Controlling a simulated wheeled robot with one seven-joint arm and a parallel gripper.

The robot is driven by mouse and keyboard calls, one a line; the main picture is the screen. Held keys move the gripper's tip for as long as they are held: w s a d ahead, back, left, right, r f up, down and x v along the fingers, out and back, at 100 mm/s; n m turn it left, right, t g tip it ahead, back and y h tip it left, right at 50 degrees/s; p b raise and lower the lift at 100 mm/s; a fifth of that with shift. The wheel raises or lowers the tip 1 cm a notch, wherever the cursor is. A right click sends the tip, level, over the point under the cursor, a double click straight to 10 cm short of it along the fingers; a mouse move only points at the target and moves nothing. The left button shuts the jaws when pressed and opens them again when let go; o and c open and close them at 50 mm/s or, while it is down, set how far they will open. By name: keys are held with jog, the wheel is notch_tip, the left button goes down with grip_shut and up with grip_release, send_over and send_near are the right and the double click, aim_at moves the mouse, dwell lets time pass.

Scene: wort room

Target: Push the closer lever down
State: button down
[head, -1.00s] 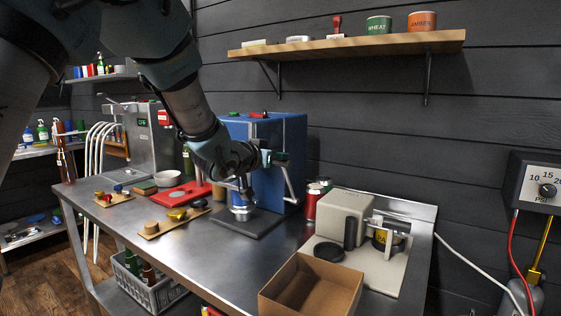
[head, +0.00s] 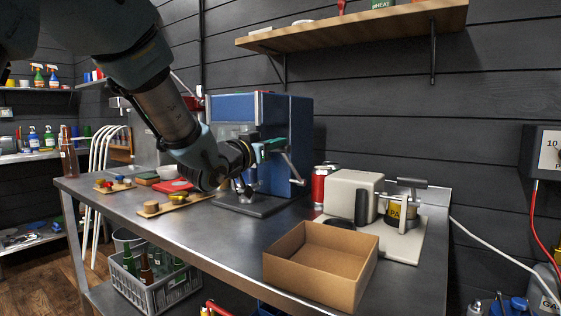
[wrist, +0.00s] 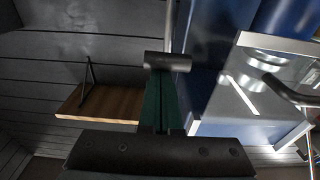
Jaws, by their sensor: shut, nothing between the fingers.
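The closer is a tall blue machine (head: 289,130) on a dark base plate (head: 250,204), standing on the steel bench. A grey metal lever (head: 292,167) slopes at its right front, its upper end close to my gripper. My gripper (head: 268,149), with green fingers, is shut and empty at the machine's front, about level with the lever's top. In the wrist view, upside down, the green fingers (wrist: 161,100) reach to a dark cylindrical bar (wrist: 168,62), likely the lever's handle; I cannot tell whether they touch. My arm hides part of the machine's front.
An open cardboard box (head: 320,265) sits at the bench's front. A beige machine (head: 352,192) and red can (head: 320,184) stand right of the closer. A wooden shelf (head: 350,27) hangs on the wall above. A crate of bottles (head: 155,280) sits below the bench.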

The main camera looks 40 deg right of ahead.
jog(key=s+a+f+h+b, duration=0.1)
jog(key=a+f+b, duration=0.3)
jog(key=f+b, duration=0.3)
jog(key=b, duration=0.4)
jog(key=shift+h+b, duration=0.3)
jog(key=shift+b, duration=0.05)
jog(key=shift+r, duration=0.1)
